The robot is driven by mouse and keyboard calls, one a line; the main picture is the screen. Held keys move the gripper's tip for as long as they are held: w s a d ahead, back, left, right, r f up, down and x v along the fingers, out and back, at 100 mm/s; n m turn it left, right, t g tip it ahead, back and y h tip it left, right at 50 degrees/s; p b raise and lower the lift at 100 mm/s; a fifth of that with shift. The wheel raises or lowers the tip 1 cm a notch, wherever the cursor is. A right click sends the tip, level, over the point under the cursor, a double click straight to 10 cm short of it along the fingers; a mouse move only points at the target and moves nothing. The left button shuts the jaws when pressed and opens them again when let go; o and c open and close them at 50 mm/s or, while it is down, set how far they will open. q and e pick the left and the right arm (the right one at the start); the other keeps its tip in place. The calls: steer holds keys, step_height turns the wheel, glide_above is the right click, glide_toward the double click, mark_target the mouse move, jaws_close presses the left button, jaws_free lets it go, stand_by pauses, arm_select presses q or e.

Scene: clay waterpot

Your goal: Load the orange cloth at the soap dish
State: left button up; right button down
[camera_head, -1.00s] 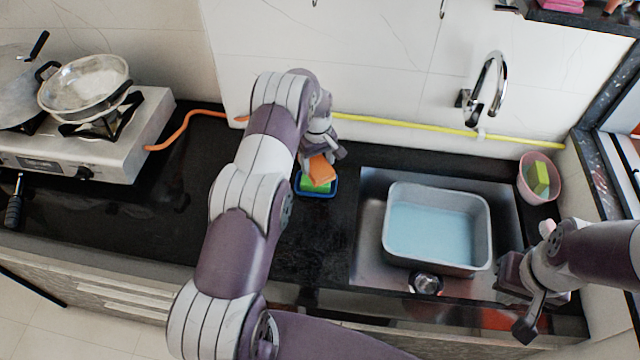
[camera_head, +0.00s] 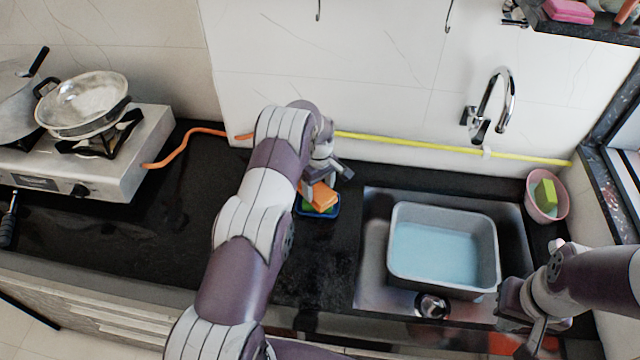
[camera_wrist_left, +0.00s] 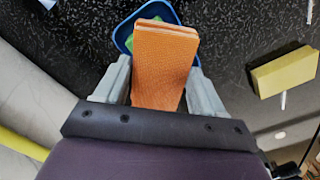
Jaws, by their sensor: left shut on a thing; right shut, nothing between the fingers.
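The orange cloth (camera_head: 323,196) is a folded block held over the blue soap dish (camera_head: 336,212). My left gripper (camera_head: 324,183) is shut on the cloth. In the left wrist view the cloth (camera_wrist_left: 162,65) sits between the two grey fingers and overlaps the dish (camera_wrist_left: 124,32), hiding much of it. Something green (camera_wrist_left: 139,52) shows in the dish beside the cloth. I cannot tell whether the cloth touches it. My right gripper (camera_head: 525,325) is shut and empty at the front right of the sink.
A grey basin of bluish water (camera_head: 443,250) stands in the sink, right of the dish. A pink bowl with a green sponge (camera_head: 546,197) is at the right. A yellow hose (camera_head: 420,144) runs along the wall. A yellow block (camera_wrist_left: 283,73) shows in the left wrist view.

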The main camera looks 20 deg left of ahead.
arm_select(q)
steer(key=shift+d+r, duration=0.2)
steer(key=shift+d, duration=0.1)
steer(key=shift+s+d+r, duration=0.1)
steer(key=shift+s+d, duration=0.05)
arm_select(e)
steer(key=shift+s+d, duration=0.15)
steer(key=shift+d, duration=0.25)
arm_select(q)
steer(key=shift+w+f, duration=0.2)
steer(key=shift+f, duration=0.1)
arm_select(e)
steer(key=shift+w+f, duration=0.15)
steer(key=shift+w, duration=0.1)
steer(key=shift+a, duration=0.1)
arm_select(q)
steer(key=shift+s+a, duration=0.15)
steer(key=shift+a, duration=0.05)
steer(key=shift+s+f, duration=0.1)
steer(key=shift+s, duration=0.05)
steer(key=shift+d+b, duration=0.1)
steer(key=shift+b, duration=0.25)
steer(key=shift+d+f, duration=0.1)
steer(key=shift+f, duration=0.15)
arm_select(e)
steer(key=shift+s+d+f, duration=0.25)
steer(key=shift+s+f, duration=0.1)
steer(key=shift+s, duration=0.05)
